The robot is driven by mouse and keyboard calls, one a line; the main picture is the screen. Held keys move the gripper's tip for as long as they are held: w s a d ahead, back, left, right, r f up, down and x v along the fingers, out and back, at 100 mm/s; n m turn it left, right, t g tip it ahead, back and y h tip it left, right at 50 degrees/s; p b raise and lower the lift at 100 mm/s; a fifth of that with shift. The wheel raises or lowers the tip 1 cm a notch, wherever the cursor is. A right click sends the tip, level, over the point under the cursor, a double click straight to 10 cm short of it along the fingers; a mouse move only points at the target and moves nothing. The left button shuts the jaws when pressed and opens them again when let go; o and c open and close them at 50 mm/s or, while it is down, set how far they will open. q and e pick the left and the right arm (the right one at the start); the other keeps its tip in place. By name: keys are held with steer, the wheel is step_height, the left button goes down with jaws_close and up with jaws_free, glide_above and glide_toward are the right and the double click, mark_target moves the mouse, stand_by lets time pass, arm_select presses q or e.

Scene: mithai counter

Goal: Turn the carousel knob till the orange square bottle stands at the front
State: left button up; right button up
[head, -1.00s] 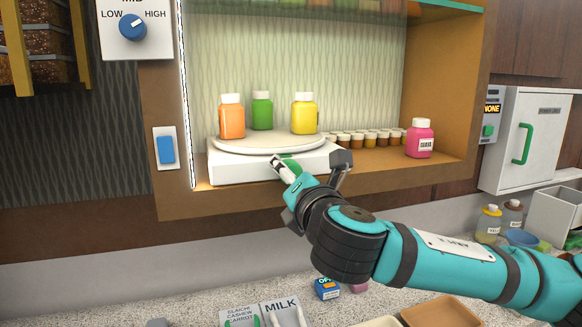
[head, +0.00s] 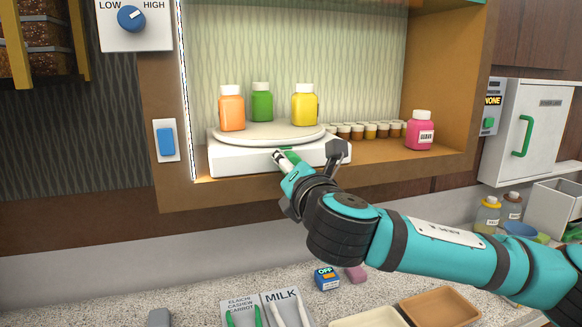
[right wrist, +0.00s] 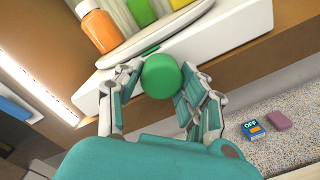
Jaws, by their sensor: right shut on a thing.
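The orange bottle (head: 232,110), with a white cap, stands upright at the left of the round white carousel plate (head: 265,140). A green bottle (head: 262,105) stands at the back and a yellow bottle (head: 304,107) at the right. The green knob (right wrist: 161,76) is on the front of the white carousel base (head: 235,160). My right gripper (head: 306,155) is shut on the knob, with one finger on each side of it in the right wrist view. In the head view the fingers and wrist partly hide the knob. My left gripper is not in view.
A pink bottle (head: 420,132) and a row of small jars (head: 370,131) stand on the shelf right of the carousel. A blue switch (head: 166,142) is on the frame at the left. Below, the counter holds a blue OFF box (head: 327,279) and a brown tray (head: 440,307).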

steer(key=shift+f, duration=0.1)
steer(key=m+b, duration=0.1)
steer(key=m, duration=0.2)
steer(key=shift+m, duration=0.4)
steer(key=m+b, duration=0.1)
steer(key=m, duration=0.7)
steer(key=shift+m+g, duration=0.4)
steer(key=shift+m+y, duration=0.4)
steer(key=shift+m, duration=2)
steer(key=o, duration=1.2)
steer(key=shift+d+r, duration=0.1)
steer(key=shift+r, duration=0.1)
